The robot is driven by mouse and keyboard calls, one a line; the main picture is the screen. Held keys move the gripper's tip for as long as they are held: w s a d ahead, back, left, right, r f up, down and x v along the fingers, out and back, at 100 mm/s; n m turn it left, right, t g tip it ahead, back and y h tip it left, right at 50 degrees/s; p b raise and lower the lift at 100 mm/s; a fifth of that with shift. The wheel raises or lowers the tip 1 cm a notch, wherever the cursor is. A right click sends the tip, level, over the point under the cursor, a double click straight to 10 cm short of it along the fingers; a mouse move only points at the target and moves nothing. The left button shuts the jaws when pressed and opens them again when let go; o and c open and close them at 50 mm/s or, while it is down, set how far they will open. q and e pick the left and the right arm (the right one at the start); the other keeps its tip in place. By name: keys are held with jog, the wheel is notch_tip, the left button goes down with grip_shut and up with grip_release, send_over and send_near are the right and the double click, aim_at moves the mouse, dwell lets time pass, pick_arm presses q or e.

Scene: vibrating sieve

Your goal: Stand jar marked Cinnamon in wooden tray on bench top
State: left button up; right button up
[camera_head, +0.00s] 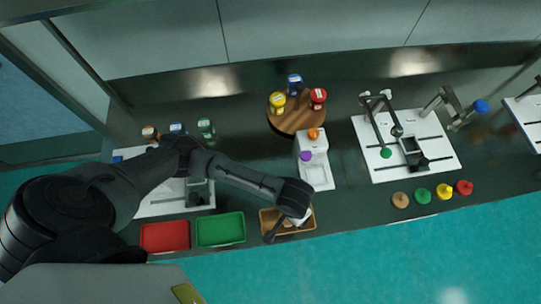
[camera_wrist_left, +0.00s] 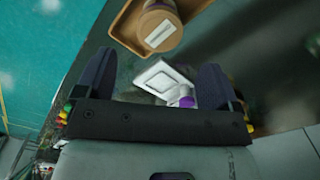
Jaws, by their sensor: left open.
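The wooden tray (camera_head: 267,226) is on the bench top near its front edge, partly hidden by my left arm. In the left wrist view the tray (camera_wrist_left: 127,22) is at the top, and a tan jar (camera_wrist_left: 158,28) with a white label is inside its outline. The label is too small to read. I cannot tell clearly whether the jar stands upright. My left gripper (camera_head: 287,223) is above the tray in the head view. In the wrist view the left gripper (camera_wrist_left: 156,64) is open and empty, its fingers apart from the jar. My right gripper is not visible.
A red tray (camera_head: 165,237) and a green tray (camera_head: 220,230) lie left of the wooden tray. A white device (camera_head: 318,174) is close behind it. A round wooden stand (camera_head: 290,119) holds yellow, blue and red jars. Several coloured lids (camera_head: 423,196) lie right.

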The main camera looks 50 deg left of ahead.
pick_arm(q)
jog(key=shift+d, duration=0.1)
jog(key=shift+s+d+r, duration=0.1)
jog(key=shift+s+d, duration=0.1)
jog(key=shift+d, duration=0.1)
jog(key=s+a+r+m+t, duration=0.1)
jog(key=s+a+t, duration=0.2)
jog(key=s+a, duration=0.7)
jog(key=a, duration=0.3)
jog(key=shift+s+r+m+t, duration=0.15)
jog(key=shift+r+m+t, duration=0.1)
jog(key=shift+m+t, duration=0.05)
notch_tip(320, 180, up, 22)
jog(key=p, duration=2.2)
